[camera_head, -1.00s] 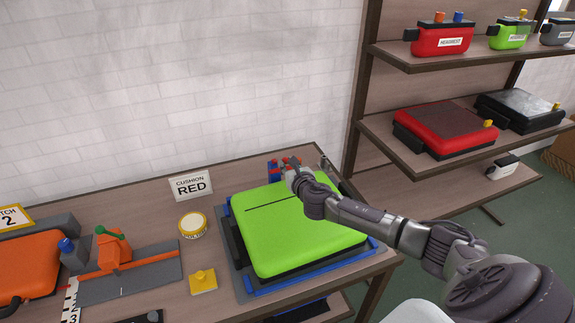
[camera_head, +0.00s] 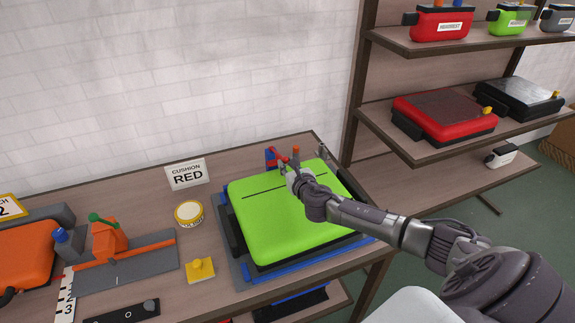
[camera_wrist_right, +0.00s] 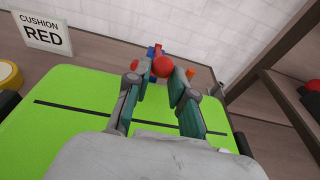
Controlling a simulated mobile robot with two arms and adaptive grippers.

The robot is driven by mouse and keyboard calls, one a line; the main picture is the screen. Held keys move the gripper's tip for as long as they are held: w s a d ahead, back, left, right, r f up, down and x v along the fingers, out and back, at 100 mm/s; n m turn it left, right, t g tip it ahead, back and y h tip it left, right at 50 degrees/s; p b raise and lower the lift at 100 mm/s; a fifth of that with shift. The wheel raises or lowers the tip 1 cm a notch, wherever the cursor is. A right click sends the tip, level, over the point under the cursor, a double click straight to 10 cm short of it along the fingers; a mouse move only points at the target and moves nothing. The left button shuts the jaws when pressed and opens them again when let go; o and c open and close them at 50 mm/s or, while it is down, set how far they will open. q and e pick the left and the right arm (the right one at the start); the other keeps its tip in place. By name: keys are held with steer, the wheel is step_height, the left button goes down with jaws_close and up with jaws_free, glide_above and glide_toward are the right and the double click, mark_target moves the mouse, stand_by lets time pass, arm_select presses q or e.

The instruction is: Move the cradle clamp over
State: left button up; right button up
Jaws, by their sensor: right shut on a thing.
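The cradle clamp (camera_head: 270,158) is a small blue and red fixture at the back edge of the blue cradle (camera_head: 228,243). In the right wrist view its blue part (camera_wrist_right: 151,52) shows beyond my fingertips. A green cushion (camera_head: 290,212) with a dark slit lies in the cradle. My right gripper (camera_head: 290,168) is over the cushion's back edge, close to the clamp. The fingers partly hide the clamp's handle. My left gripper is not in view.
A sign reading CUSHION RED (camera_head: 186,173) and a yellow-rimmed tape roll (camera_head: 189,214) stand left of the cradle. An orange-and-grey fixture (camera_head: 110,238) and a yellow block (camera_head: 200,270) are further left. A shelf (camera_head: 440,125) with red and black cases stands right.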

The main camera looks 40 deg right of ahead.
steer(key=shift+s+a+f+b, duration=0.1)
steer(key=shift+s+f+b, duration=0.1)
steer(key=shift+f+b, duration=0.45)
steer(key=shift+s+f+b, duration=0.15)
steer(key=shift+f+b, duration=0.25)
steer(key=shift+f, duration=0.5)
steer(key=shift+s+a+f+b, duration=0.1)
steer(key=shift+s+f+b, duration=0.1)
steer(key=shift+f+b, duration=0.45)
steer(key=shift+f, duration=0.1)
steer(key=o, duration=0.9)
steer(key=shift+d, duration=0.1)
steer(key=v, duration=1.2)
